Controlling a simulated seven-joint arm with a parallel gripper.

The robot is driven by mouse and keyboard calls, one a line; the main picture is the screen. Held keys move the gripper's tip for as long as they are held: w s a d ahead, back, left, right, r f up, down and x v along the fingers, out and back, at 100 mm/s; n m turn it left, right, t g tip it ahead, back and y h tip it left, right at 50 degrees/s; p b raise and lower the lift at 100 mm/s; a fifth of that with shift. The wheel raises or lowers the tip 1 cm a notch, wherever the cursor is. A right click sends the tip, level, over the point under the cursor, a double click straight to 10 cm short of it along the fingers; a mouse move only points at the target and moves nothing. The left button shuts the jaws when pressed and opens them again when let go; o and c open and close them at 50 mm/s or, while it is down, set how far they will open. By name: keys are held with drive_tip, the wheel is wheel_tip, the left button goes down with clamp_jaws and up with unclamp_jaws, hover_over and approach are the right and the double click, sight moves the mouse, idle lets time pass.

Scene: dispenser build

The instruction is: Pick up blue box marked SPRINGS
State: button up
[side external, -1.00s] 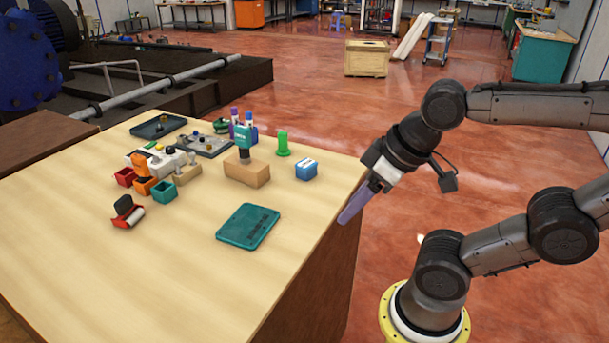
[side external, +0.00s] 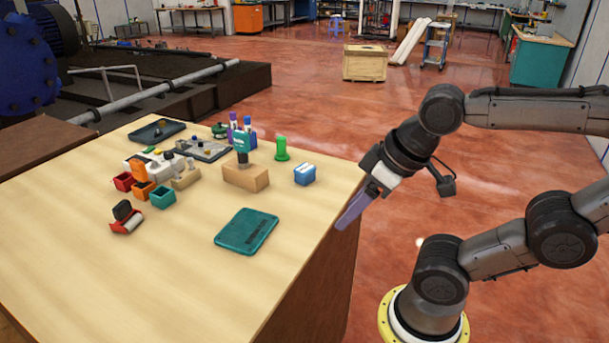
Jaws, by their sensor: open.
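A small blue box (side external: 305,175) with a white top patch stands on the wooden table near its right edge. Any lettering on it is too small to read. My gripper (side external: 350,212) has purple fingers and hangs at the table's right edge, to the right of and nearer the camera than the blue box. It is apart from the box and holds nothing that I can see. The fingers overlap from this side, so the gap between them is hidden.
A green peg (side external: 282,150) and a wooden block (side external: 245,178) with a teal-topped tool stand left of the box. A teal tray (side external: 246,231) lies in front. Red, orange and teal bins (side external: 162,197) sit farther left. The table's front area is clear.

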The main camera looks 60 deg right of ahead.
drive_tip(key=o, duration=0.3)
drive_tip(key=shift+o, duration=0.2)
